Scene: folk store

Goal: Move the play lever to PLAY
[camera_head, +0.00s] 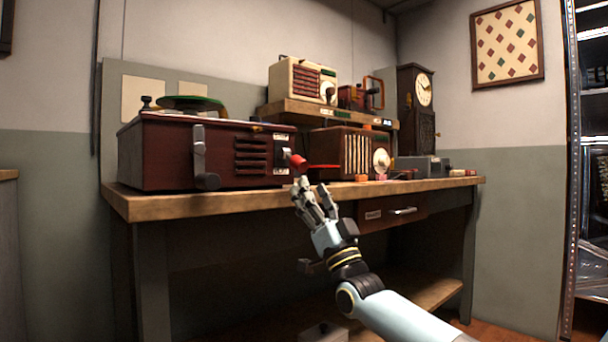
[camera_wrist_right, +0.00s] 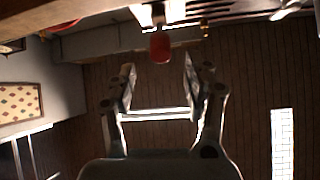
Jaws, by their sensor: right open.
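A dark red wooden player cabinet (camera_head: 215,160) sits on the workbench, with a green disc (camera_head: 192,103) on top. At the right end of its front is a small pale plate (camera_head: 281,150) with a red-knobbed lever (camera_head: 298,162) sticking out. In the right wrist view the red knob (camera_wrist_right: 160,47) is just beyond the fingertips, roughly centred between them. My right gripper (camera_head: 314,190) is open and empty, just below the knob in the head view, apart from it. The plate's markings are too small to read. My left gripper is out of view.
A metal crank (camera_head: 199,158) is on the cabinet front, left of the lever. A flat red piece (camera_head: 323,167) juts out right of the knob. A slatted radio (camera_head: 342,152) and a grey box (camera_head: 422,166) stand further right. The space before the bench (camera_head: 150,204) is open.

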